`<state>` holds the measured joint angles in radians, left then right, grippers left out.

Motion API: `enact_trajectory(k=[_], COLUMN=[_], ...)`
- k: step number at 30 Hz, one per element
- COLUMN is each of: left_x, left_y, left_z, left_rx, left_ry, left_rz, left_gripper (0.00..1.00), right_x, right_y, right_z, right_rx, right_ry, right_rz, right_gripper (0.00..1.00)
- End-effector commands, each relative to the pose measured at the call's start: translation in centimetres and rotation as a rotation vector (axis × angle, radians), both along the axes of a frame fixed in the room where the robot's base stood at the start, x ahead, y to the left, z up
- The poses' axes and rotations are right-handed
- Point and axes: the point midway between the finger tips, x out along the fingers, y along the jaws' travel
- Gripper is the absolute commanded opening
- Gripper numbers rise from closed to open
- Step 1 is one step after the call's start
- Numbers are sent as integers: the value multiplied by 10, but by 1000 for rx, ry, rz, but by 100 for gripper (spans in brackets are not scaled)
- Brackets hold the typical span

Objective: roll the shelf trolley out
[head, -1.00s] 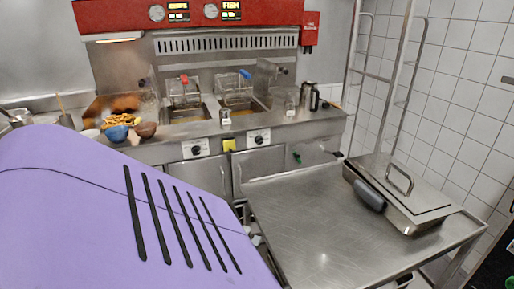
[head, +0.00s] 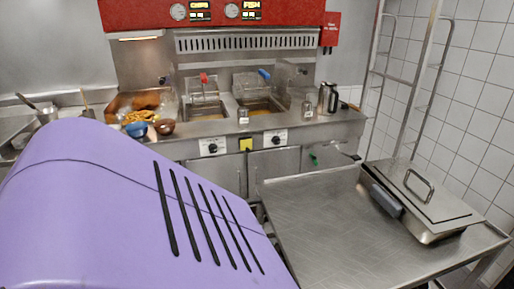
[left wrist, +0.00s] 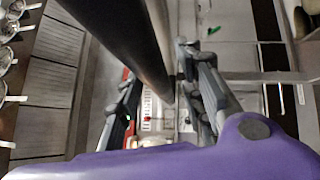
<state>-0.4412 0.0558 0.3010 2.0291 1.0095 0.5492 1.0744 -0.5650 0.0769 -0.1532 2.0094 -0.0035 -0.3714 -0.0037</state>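A tall tubular metal frame (head: 428,75) with rungs stands at the right by the tiled wall in the head view. It may be the shelf trolley; its lower part is hidden behind the steel table. In the left wrist view my left gripper (left wrist: 168,112) has its two fingers apart. A thick dark tube (left wrist: 125,40) and a lighter tube beside it run from the top edge down toward the gap between the fingers. I cannot tell what they belong to or whether they touch the fingers. My right gripper is in neither view.
A steel table (head: 335,225) stands front right, with a lidded steel pan (head: 430,205) on it. Behind are fryers (head: 265,105) and a counter with bowls (head: 138,130). My purple arm cover hides the lower left. Little floor shows.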

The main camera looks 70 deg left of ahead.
Motion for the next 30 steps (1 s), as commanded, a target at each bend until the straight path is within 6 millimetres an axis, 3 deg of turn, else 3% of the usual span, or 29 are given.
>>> enact_trajectory(k=[16, 21, 30], left_x=[-75, -86, -87], left_y=[-65, -74, -76], left_z=[-14, -16, -16], left_rx=[0, 0, 1], left_ry=[3, 1, 0], left_rz=[1, 0, 0], left_gripper=[36, 36, 36], right_x=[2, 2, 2], right_y=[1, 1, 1], right_z=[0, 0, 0], right_rx=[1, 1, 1], right_ry=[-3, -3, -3], right_rz=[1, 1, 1], right_gripper=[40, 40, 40])
